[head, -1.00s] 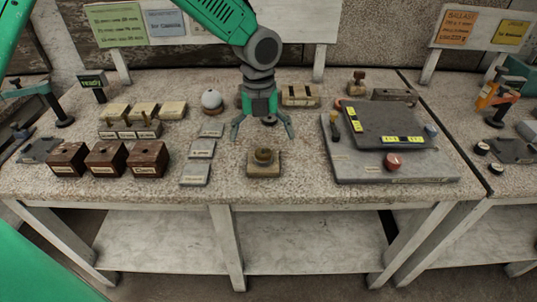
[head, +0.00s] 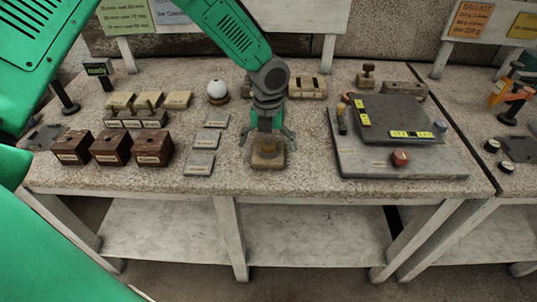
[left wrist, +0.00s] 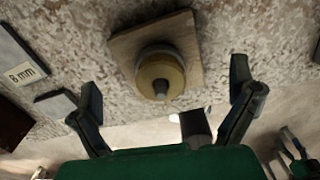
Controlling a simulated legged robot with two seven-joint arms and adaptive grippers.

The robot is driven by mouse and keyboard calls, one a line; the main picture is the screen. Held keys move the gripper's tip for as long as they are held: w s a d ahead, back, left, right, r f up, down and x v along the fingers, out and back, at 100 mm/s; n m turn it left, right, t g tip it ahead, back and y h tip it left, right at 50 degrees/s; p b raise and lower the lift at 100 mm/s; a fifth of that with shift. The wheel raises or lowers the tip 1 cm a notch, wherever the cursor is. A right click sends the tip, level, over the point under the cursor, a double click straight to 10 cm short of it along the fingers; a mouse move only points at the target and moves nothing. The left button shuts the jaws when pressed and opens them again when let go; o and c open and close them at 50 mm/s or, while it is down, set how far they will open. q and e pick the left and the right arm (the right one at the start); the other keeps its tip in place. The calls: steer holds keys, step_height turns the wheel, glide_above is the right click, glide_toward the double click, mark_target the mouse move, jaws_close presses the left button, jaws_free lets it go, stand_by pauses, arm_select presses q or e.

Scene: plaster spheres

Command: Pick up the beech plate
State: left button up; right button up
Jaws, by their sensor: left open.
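The square tan wooden plate (head: 267,164), which I take for the beech plate, lies on the bench near its front edge. It has a round brass-coloured knob on top. In the left wrist view the plate (left wrist: 122,44) is seen from above, with the knob (left wrist: 160,74) facing the camera. My left gripper (head: 268,140) is open and empty, just above and behind the plate in the head view, hiding part of it. In the left wrist view its fingers (left wrist: 165,88) are spread to either side of the knob, apart from it. My right gripper is not in view.
Grey labelled plates (head: 208,140) lie left of the plate, with dark brown boxes (head: 111,148) beyond. A white sphere (head: 217,90) stands behind. A large grey slab (head: 400,162) with a red knob lies to the right. Bare bench lies between the plate and the slab.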

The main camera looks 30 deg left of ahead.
arm_select(q)
step_height(320, 180, down, 2)
steer(key=shift+w+f, duration=0.1)
steer(key=shift+f, duration=0.15)
steer(key=c, duration=1.8)
steer(key=shift+r, duration=0.1)
steer(key=shift+c, duration=0.2)
